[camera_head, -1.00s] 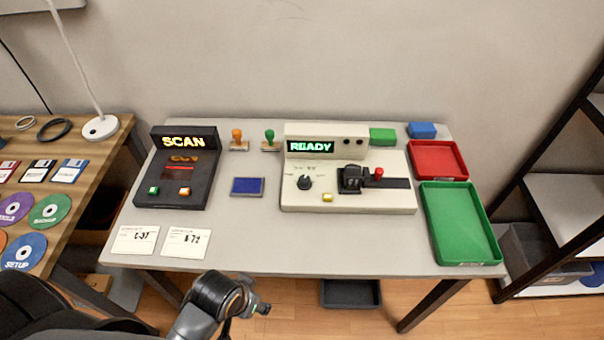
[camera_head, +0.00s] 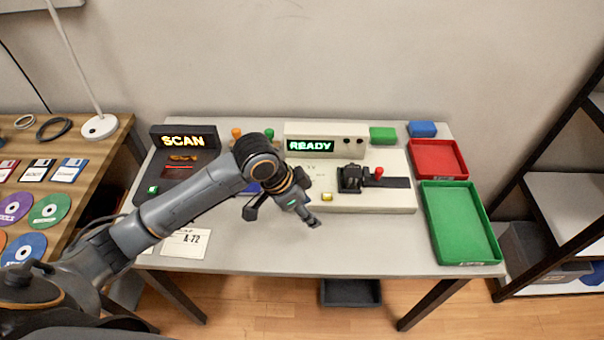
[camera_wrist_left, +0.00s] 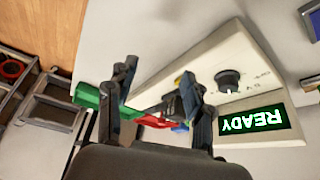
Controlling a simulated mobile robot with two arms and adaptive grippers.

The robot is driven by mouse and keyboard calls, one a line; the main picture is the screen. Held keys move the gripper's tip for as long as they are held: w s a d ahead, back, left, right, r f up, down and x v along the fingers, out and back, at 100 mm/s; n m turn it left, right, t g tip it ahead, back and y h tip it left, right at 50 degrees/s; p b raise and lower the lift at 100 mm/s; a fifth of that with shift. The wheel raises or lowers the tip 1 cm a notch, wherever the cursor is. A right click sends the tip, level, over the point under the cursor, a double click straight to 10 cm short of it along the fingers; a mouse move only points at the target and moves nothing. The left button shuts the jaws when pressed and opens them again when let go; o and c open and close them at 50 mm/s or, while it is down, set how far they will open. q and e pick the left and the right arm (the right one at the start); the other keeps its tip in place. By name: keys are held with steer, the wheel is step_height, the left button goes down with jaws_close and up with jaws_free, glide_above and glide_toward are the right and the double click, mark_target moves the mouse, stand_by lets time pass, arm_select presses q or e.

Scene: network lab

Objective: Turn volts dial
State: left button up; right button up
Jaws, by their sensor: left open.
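The volts dial is a dark round knob (camera_wrist_left: 228,80) on a cream machine (camera_head: 385,200) with a lit READY display (camera_head: 310,146). In the head view the dial is hidden behind my left gripper (camera_head: 283,216). In the left wrist view the dial shows clearly, right of the open fingers (camera_wrist_left: 164,78) and apart from them. My left gripper is open and empty, above the table at the machine's front left corner. My right gripper is not in view.
A yellow button (camera_head: 327,197) and a red-tipped lever (camera_head: 379,172) lie right of the dial. A black SCAN box (camera_head: 158,186) stands left, partly behind my arm. Red (camera_head: 465,162) and green (camera_head: 496,245) trays are at the right. The table's front middle is clear.

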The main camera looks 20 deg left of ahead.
arm_select(q)
steer(key=w+a+r, duration=0.8)
steer(key=a+r, duration=0.1)
steer(key=r, duration=0.1)
steer(key=shift+y, duration=0.3)
steer(key=x, duration=1.4)
steer(key=shift+s+p, duration=0.2)
steer(key=shift+p, duration=0.2)
